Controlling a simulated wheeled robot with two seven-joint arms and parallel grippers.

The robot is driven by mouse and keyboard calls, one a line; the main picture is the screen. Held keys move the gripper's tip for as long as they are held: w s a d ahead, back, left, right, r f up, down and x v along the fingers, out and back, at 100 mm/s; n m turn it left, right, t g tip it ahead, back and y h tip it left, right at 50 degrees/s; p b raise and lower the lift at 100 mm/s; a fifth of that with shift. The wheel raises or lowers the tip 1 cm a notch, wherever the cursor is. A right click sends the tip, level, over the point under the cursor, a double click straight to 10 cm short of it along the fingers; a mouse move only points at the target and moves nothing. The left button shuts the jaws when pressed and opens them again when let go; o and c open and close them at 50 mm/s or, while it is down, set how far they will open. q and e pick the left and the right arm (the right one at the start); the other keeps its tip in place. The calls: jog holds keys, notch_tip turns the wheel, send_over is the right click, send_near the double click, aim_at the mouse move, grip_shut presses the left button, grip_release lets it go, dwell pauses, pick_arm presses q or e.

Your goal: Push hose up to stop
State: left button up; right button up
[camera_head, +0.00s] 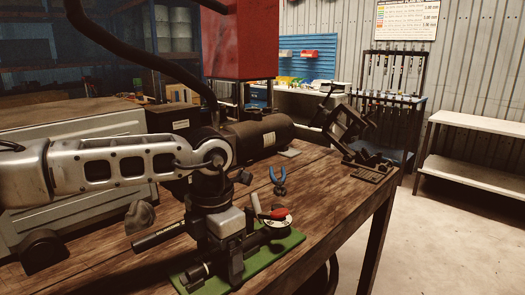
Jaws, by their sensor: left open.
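My left arm comes in from the left and bends down at the wrist. My left gripper (222,262) hangs low over a green mat (285,247) on the wooden bench (325,205). Its fingers are open, but they are dark and hard to separate from the dark parts around them. A dark tube-like piece (158,236) sticks out left of the gripper; I cannot tell whether it is the hose. The stop cannot be made out. A red-handled item with a pale round disc (280,222) lies by the mat, right of the gripper. My right gripper is not seen.
Blue pliers (279,180) lie on the bench behind the mat. A dark cylindrical machine (262,136) stands at the back, below a red box (240,40). A black metal fixture (368,160) sits at the right corner. The bench's right side is mostly clear.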

pick_arm(q)
jog(key=shift+r, duration=0.1)
jog(key=shift+r+p, duration=2.55)
jog(key=shift+r, duration=1.9)
